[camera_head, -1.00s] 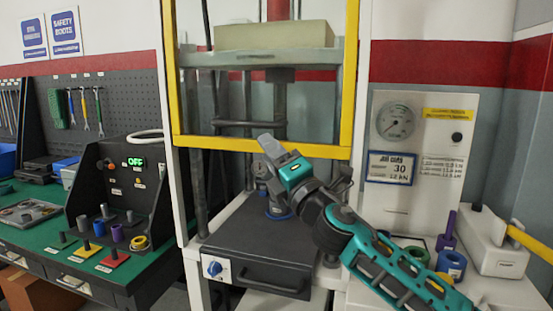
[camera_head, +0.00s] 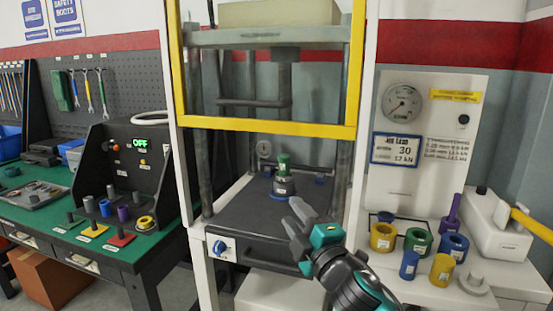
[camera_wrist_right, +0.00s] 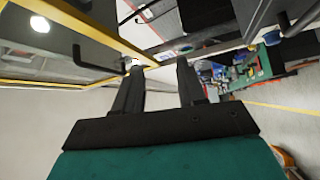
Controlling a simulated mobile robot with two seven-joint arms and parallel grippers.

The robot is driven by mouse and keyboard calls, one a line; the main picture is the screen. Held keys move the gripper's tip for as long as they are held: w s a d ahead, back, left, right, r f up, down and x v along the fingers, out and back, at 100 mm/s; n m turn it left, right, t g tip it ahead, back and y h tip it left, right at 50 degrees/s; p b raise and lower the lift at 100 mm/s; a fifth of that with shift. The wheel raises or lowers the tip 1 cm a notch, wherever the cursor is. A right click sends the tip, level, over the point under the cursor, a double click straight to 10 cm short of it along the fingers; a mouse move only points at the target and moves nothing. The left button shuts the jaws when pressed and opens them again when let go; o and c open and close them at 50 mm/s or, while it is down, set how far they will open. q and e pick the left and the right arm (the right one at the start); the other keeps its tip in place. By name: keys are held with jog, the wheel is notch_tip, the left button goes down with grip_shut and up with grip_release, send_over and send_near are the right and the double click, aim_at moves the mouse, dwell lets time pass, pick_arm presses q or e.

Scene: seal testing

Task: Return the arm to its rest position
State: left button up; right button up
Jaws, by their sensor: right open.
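My right gripper (camera_head: 296,214) is in front of the press, its fingers pointing up and to the left over the front of the black drawer box. In the right wrist view its two fingers (camera_wrist_right: 160,85) are spread apart with nothing between them. A green-topped part (camera_head: 283,163) stands upright on a blue-grey base (camera_head: 283,187) on the black box (camera_head: 262,217), behind and apart from the gripper. My left gripper is not in view.
The press's yellow guard frame (camera_head: 265,126) hangs above the black box. On the right bench stand yellow, green and blue rings, a purple post (camera_head: 451,213) and a white box with a yellow handle (camera_head: 498,225). A control panel (camera_head: 133,170) reading OFF stands at the left.

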jog(key=s+d+f+m+g+h, duration=0.1)
jog(key=s+d+f+m, duration=0.1)
jog(key=s+f+m, duration=0.35)
jog(key=s+d+f+m+g+h, duration=0.2)
jog(key=s+d+f, duration=0.1)
jog(key=f, duration=0.6)
jog(key=s+d+f+m+g+h, duration=0.1)
jog(key=s+d+f+m, duration=0.1)
jog(key=s+f+m, duration=0.35)
jog(key=s+d+f+m+g+h, duration=0.2)
jog(key=s+d+f+m, duration=0.3)
jog(key=s+f, duration=0.6)
jog(key=s+d+g, duration=0.1)
jog(key=s, duration=0.1)
jog(key=shift+s+d+f, duration=0.35)
jog(key=shift+s, duration=0.05)
